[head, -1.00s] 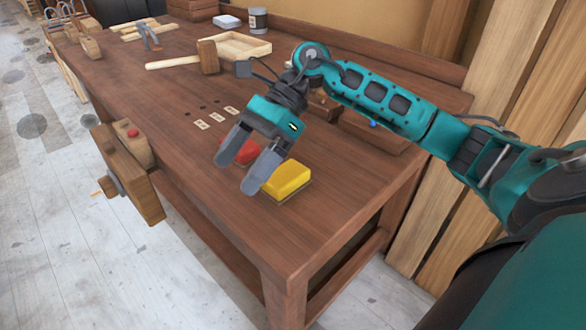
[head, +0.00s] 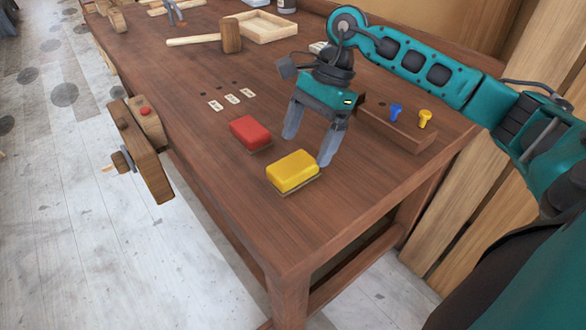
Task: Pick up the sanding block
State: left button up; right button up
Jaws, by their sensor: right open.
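Two block-shaped pieces with thin brownish undersides lie on the wooden bench: a yellow block (head: 292,170) near the front edge and a red block (head: 250,131) behind it to the left. Either could be the sanding block; the picture does not settle which. My right gripper (head: 308,149) is open and empty, its grey fingers pointing down just behind the yellow block. Its right fingertip is close to the yellow block's right end; I cannot tell whether they touch. My left gripper is out of view.
A wooden vise (head: 142,148) juts from the bench's left side. A small rack (head: 398,132) with blue and yellow pegs stands right of the gripper. Pale tags, a mallet (head: 230,38) and a tray (head: 262,27) lie farther back. The front corner is clear.

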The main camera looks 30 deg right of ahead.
aim_at(295, 163)
jog(key=x, duration=0.5)
jog(key=shift+w+a+f+p, duration=0.3)
jog(key=shift+a, duration=0.05)
jog(key=c, duration=1.2)
jog(key=shift+r, duration=0.15)
notch_tip(295, 163, up, 20)
jog(key=shift+p, duration=0.4)
